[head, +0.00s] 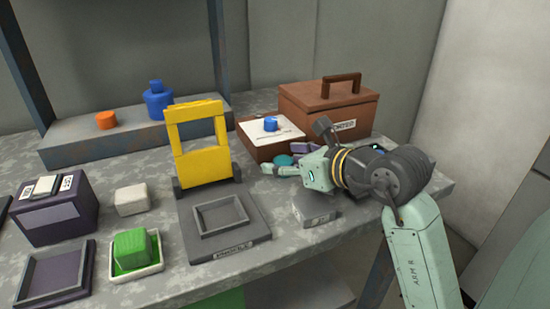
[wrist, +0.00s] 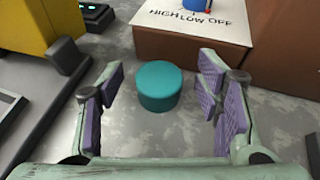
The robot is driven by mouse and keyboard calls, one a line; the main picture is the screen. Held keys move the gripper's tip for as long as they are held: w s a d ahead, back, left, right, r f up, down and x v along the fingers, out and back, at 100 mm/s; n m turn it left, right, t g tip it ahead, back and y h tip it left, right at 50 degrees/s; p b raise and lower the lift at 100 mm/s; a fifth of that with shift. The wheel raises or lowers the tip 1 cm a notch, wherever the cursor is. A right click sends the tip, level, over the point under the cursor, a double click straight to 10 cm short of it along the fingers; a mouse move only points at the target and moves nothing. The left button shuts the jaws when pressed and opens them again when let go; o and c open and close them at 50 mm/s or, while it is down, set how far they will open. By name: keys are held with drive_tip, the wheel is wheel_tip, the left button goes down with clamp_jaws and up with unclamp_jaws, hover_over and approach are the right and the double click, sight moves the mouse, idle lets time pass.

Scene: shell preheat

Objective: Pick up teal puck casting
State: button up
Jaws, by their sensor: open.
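The teal puck casting (wrist: 159,86) is a short round cylinder standing flat on the grey table. In the head view only a bit of the puck (head: 284,160) shows beside my gripper. My gripper (wrist: 162,100) is open, with purple pads on its fingers. In the wrist view the puck lies between the two fingers, slightly toward the far end, with a gap on each side. In the head view my gripper (head: 292,160) is low over the table near the puck.
A brown box with a white "HIGH LOW OFF" panel (head: 255,133) and a blue knob (head: 271,124) stands just behind the puck. A brown lidded box (head: 350,115) is behind right. The yellow frame (head: 203,150) and grey tray plate (head: 250,238) are left. A grey block (head: 316,209) sits in front.

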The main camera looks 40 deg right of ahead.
drive_tip(key=shift+s+r, duration=0.1)
drive_tip(key=shift+s, duration=0.05)
drive_tip(key=shift+c, duration=0.6)
drive_tip(key=c, duration=1.2)
drive_tip(key=shift+r, duration=0.15)
